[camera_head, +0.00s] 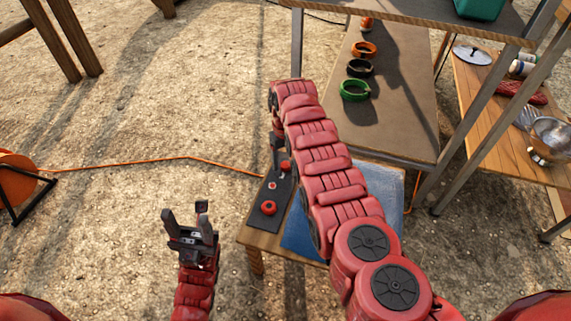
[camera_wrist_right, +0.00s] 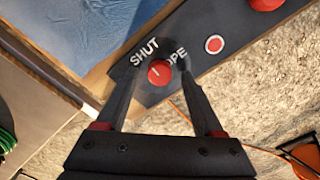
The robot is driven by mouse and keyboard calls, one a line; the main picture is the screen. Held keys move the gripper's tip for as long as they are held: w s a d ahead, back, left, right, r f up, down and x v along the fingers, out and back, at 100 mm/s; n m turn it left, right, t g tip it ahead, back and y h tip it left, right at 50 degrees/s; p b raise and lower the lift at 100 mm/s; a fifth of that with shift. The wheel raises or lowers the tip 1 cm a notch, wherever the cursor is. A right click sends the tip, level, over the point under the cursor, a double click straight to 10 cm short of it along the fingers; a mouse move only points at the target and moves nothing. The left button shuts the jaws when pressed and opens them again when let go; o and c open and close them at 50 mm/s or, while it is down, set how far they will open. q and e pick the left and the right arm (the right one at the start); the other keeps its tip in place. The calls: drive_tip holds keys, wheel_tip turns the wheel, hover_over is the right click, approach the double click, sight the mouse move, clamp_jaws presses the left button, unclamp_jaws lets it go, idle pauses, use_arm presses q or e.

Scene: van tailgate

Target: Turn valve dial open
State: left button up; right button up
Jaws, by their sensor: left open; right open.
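The valve dial (camera_wrist_right: 160,72) is a small red round knob on a dark panel (camera_wrist_right: 222,62), between the white words SHUT and OPEN, the latter partly covered by a finger. A pale line shows on the dial, pointing roughly toward SHUT. My right gripper (camera_wrist_right: 157,76) is open, with one finger on each side of the dial; I cannot tell whether they touch it. In the head view the dial (camera_head: 285,165) is small, just below the right gripper. My left gripper (camera_head: 187,213) is open and empty, over the ground left of the low table.
The panel also has a small red button (camera_head: 272,185) and a larger red knob (camera_head: 268,208). A blue sheet (camera_head: 302,235) lies beside it on the low wooden table (camera_head: 255,239). A shelf (camera_head: 400,110) stands behind. An orange cable (camera_head: 150,160) crosses the ground.

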drive_tip(key=shift+f, duration=0.35)
clamp_jaws()
